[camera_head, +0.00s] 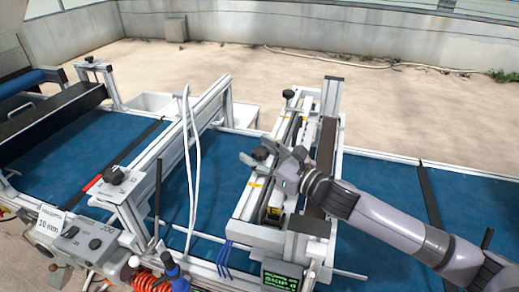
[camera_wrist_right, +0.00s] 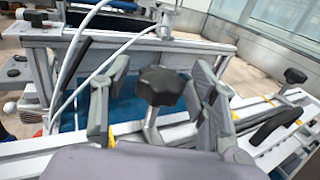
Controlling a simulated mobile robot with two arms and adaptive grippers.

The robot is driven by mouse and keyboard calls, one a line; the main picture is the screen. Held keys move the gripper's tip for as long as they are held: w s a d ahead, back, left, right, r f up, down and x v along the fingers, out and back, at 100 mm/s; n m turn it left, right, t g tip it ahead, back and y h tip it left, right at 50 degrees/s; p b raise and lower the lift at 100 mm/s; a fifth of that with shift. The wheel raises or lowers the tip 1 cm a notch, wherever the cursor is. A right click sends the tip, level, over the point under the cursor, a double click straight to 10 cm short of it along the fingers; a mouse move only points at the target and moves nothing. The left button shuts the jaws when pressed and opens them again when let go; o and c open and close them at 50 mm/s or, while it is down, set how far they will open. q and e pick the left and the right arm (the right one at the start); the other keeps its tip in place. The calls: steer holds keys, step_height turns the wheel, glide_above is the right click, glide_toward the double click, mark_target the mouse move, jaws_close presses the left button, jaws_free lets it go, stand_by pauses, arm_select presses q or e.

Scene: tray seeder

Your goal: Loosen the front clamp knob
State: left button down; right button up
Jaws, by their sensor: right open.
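The front clamp knob, black and lobed, shows in the head view (camera_head: 260,153) on the seeder's cross unit. In the right wrist view the knob (camera_wrist_right: 162,86) stands on a light metal stem. My right gripper (camera_head: 258,160) is at this knob, with its arm coming in from the right. In the right wrist view the gripper's fingers (camera_wrist_right: 160,78) are open, one on each side of the knob, with visible gaps. Whether the fingers are level with the knob is hard to tell. My left gripper is not in view.
A second black knob (camera_head: 289,94) stands farther back on the unit. Another black knob (camera_head: 115,174) sits on the left bracket. White hoses (camera_head: 190,150) hang left of my gripper. A small display (camera_head: 281,280) is at the front. Blue belt (camera_head: 220,165) lies below.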

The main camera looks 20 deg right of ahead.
steer(key=shift+c, duration=0.4)
steer(key=c, duration=1.1)
